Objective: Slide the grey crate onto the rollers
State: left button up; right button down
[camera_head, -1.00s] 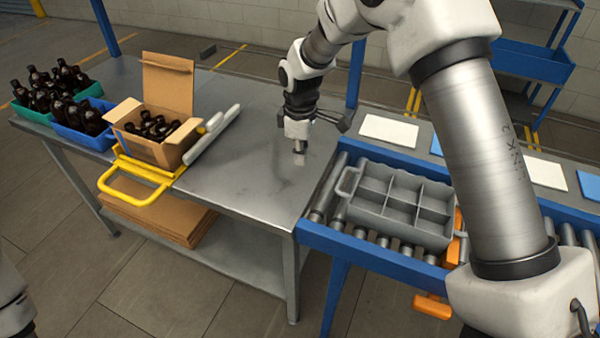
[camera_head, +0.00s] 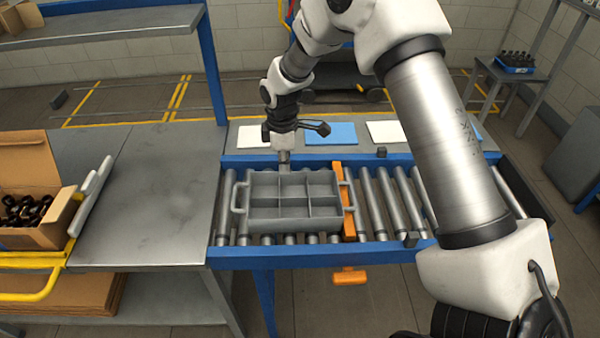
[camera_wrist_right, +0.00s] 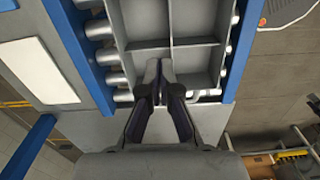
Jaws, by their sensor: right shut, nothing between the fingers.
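The grey crate (camera_head: 294,212) is an empty, divided tray with a handle at each end. It lies flat on the rollers (camera_head: 386,205), its right end by an orange stop bar (camera_head: 345,201). My right gripper (camera_head: 284,160) is shut and empty, pointing down at the crate's back side, left of its middle. In the right wrist view the shut fingers (camera_wrist_right: 153,75) overlap the edge of the crate (camera_wrist_right: 195,15); whether they touch it I cannot tell. My left gripper is out of view.
The steel table (camera_head: 150,200) left of the rollers is bare beside the crate. A cardboard box (camera_head: 35,235) of dark bottles stands at the far left, by a yellow handle frame (camera_head: 30,262). White and blue sheets (camera_head: 330,134) lie behind the rollers. Rollers right of the stop are free.

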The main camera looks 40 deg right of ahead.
jog(key=p, duration=0.2)
send_near(285, 191)
jog(key=s+f, duration=0.1)
jog(key=s+a+f, duration=0.1)
jog(key=f, duration=0.1)
jog(key=s+f, duration=0.1)
jog(key=f, duration=0.1)
jog(key=shift+s+a+f, duration=0.2)
jog(key=shift+a+f, duration=0.05)
jog(key=shift+a, duration=0.15)
